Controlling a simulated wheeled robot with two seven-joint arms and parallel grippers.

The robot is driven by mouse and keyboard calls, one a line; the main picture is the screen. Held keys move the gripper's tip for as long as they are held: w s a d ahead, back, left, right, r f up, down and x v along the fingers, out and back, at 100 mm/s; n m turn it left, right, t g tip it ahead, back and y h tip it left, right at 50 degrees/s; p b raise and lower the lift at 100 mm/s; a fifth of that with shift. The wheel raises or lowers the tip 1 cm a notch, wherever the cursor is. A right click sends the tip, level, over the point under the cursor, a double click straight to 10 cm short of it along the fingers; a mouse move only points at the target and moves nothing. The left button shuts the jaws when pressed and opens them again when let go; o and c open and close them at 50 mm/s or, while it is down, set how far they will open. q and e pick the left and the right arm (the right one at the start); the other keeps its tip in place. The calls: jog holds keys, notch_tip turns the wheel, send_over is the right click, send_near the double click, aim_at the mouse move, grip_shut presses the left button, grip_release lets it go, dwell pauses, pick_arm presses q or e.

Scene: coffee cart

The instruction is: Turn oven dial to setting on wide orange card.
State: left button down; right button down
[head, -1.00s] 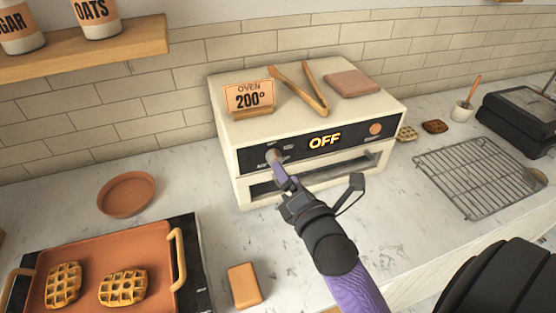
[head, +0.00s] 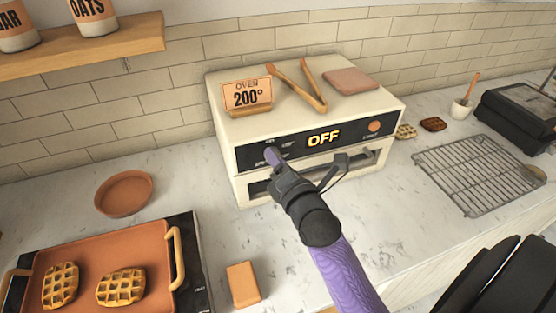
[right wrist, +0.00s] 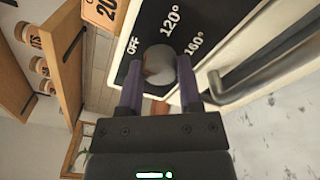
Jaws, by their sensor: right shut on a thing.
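The white oven (head: 225,120) stands on the counter against the tiled wall, and its display (head: 323,138) reads OFF. The wide orange card (head: 247,95) on top of the oven reads OVEN 200°. My right gripper (head: 273,157) is at the left of the oven's black front panel. In the right wrist view its two purple fingers are shut on the round grey dial (right wrist: 158,60), one on each side. The labels OFF, 120° and 160° show around the dial there. In the head view the gripper hides the dial.
Wooden tongs (head: 298,85) and a folded pink cloth (head: 351,81) lie on the oven. An orange tray (head: 90,260) with waffles is at the lower left, near a round dish (head: 123,194). A wire rack (head: 470,172) lies at the right. Counter in front is mostly clear.

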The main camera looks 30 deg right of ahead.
jog(key=shift+m, duration=0.3)
jog(key=m+p, duration=0.2)
jog(key=m, duration=0.2)
jog(key=m+p, duration=0.2)
jog(key=m, duration=0.3)
jog(key=shift+f+m, duration=0.1)
jog(key=shift+m, duration=0.2)
jog(key=m+h+p, duration=0.1)
jog(key=m+p, duration=0.1)
jog(key=m, duration=0.3)
jog(key=shift+m+t, duration=0.3)
jog(key=shift+m, duration=0.1)
jog(key=m+p, duration=0.1)
jog(key=m, duration=0.4)
jog(key=shift+a+f+m, duration=0.1)
jog(key=shift+a+m, duration=0.05)
jog(key=shift+m, duration=0.25)
jog(key=m+p, duration=0.1)
jog(key=m, duration=0.6)
jog(key=m+g+p, duration=0.1)
jog(key=m, duration=0.6)
jog(key=m+h, duration=0.1)
jog(key=m, duration=0.6)
jog(key=shift+w+a+g+p, duration=0.1)
jog(key=shift+a+g+p, duration=0.1)
jog(key=shift+g+p, duration=0.15)
jog(key=shift+m, duration=0.4)
